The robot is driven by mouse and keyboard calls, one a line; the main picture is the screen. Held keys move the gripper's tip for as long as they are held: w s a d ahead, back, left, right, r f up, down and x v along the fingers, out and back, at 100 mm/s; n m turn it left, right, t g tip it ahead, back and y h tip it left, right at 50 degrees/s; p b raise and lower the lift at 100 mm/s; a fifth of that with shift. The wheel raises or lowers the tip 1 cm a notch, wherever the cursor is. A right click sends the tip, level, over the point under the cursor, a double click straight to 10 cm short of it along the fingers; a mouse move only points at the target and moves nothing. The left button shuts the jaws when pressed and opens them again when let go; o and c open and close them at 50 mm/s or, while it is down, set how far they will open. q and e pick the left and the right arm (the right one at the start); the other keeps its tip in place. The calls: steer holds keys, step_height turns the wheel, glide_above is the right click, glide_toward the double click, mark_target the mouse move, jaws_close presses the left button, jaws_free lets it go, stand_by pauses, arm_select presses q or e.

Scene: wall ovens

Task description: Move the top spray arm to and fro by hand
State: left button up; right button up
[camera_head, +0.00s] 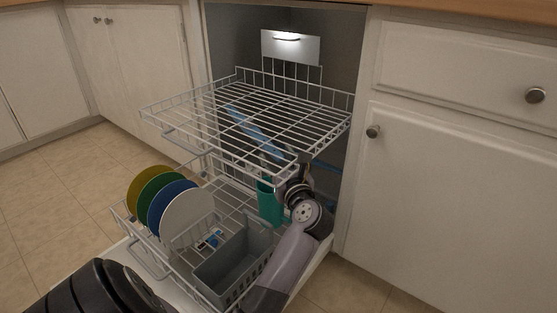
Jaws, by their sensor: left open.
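The top spray arm is a blue bar (250,129) under the wire upper rack (150,112) of the open dishwasher. I see it only through the rack's wires. It slants from upper left to lower right. My left gripper (274,164) is under the front right part of the upper rack, near the lower right end of the bar. It is open, but the rack's wires hide most of its fingers. I cannot tell whether it touches the bar. My right gripper is not in view.
Below, the pulled-out lower rack (128,225) holds a yellow plate (139,183), green, blue and white plates, a grey cutlery basket (228,268) and a teal cup (270,204). Cabinets stand on both sides. Rack wires crowd the space around my gripper.

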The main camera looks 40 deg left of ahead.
arm_select(q)
steer(key=shift+v, duration=3.75)
